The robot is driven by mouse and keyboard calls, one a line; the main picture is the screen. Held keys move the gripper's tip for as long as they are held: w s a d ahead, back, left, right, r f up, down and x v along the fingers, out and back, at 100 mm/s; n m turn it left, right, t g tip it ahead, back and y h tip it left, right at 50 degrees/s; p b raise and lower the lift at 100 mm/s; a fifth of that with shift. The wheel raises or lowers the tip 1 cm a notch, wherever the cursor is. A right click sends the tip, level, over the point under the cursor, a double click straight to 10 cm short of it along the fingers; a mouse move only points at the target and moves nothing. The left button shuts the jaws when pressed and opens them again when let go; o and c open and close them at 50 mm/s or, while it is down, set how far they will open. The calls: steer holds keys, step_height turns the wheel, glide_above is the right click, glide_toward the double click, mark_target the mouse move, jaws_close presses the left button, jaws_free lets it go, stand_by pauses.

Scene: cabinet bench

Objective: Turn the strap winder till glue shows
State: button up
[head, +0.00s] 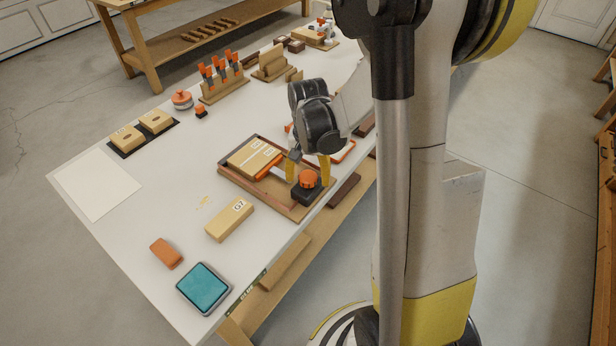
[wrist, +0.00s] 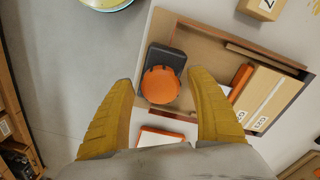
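The strap winder, an orange ribbed knob (head: 307,179) on a dark base (head: 305,195), sits at the near right corner of a wooden tray. In the wrist view the knob (wrist: 160,85) lies between my fingertips in the picture. My gripper (head: 308,178) is open, its yellow fingers spread wide, with gaps to the knob on both sides in the wrist view (wrist: 163,82). How high the fingertips are against the knob is hard to tell. A pale wooden block (head: 255,157) with white labels lies in the tray, an orange bar (head: 268,168) beside it. I see no glue.
The tray's raised rim (head: 262,198) surrounds the winder and block. A labelled wooden block (head: 230,219), orange block (head: 166,253) and teal pad (head: 204,288) lie nearer. An orange-edged white piece (wrist: 160,137) is beside the tray. The bench edge is close to the winder.

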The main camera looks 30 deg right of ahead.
mark_target(308, 177)
steer(key=shift+r, duration=0.1)
step_height(308, 177, up, 12)
stand_by(0.5)
stand_by(1.8)
steer(key=s+a+r+n+t, duration=0.5)
steer(key=s+a+n+t, duration=0.2)
steer(key=s+a, duration=0.3)
steer(key=a+n, duration=0.1)
steer(key=a, duration=0.2)
steer(key=shift+s+a+n, duration=0.15)
steer(key=shift+s+n, duration=0.15)
steer(key=shift+s, duration=0.05)
